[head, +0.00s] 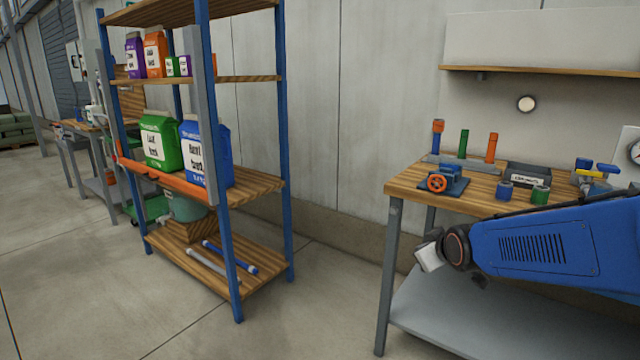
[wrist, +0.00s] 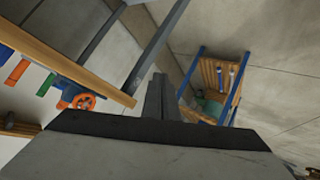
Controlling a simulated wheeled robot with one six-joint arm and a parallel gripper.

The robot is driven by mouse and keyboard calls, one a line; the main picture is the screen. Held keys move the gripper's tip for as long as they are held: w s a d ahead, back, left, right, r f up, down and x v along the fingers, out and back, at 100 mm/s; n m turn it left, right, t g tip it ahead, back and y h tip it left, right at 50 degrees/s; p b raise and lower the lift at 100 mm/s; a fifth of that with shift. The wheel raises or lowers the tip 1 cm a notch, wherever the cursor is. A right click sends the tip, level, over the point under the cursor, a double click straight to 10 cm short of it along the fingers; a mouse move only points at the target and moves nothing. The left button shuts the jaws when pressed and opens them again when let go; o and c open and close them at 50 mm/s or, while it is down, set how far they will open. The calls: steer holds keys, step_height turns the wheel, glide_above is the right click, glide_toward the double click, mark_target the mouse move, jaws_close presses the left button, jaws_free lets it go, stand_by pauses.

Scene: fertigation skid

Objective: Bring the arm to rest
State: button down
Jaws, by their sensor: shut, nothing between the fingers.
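My blue arm (head: 535,250) reaches in from the right edge of the head view, in front of the workbench. Its dark wrist joint and a pale end piece show left of the blue link. The fingers cannot be made out clearly there. In the wrist view my gripper (wrist: 158,95) shows its two fingers together, shut and empty. They point out over open floor between the bench and the shelf rack. Nothing touches the fingers.
A wooden-topped workbench (head: 415,188) carries an orange-wheeled valve (head: 437,183), coloured posts and a dark bin (head: 528,174). A blue-posted shelf rack (head: 290,140) with bags stands left. Concrete floor (head: 330,295) is clear between them.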

steer(key=s+d+f+m+g, duration=0.1)
steer(key=s+m+g, duration=0.2)
steer(key=s, duration=1.3)
steer(key=s+d+f+m+g, duration=0.1)
steer(key=s+f+m+g, duration=0.1)
steer(key=s, duration=1.4)
steer(key=shift+s+f+m+g, duration=0.15)
steer(key=shift+f+m+g, duration=0.2)
steer(key=shift+g, duration=0.35)
